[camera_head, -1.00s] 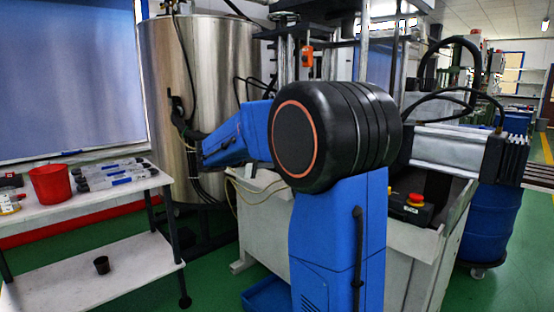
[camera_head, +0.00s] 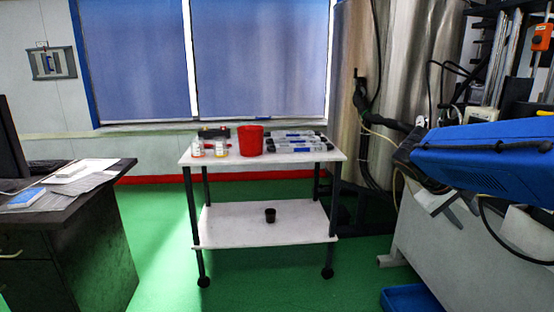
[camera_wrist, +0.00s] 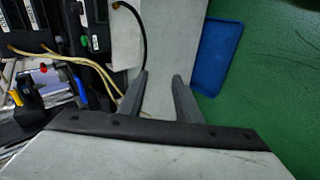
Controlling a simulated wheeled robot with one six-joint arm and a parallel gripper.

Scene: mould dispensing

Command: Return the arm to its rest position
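Beyond the fingers are a pale surface and the green floor. Most of the arm lies outside the head view.
A white two-shelf cart (camera_head: 262,226) stands in the middle, with a red cup (camera_head: 250,141), bottles and tubes on top and a small black cup (camera_head: 270,215) below. A dark desk (camera_head: 75,240) is at left. A blue tray (camera_wrist: 216,55) lies on the floor.

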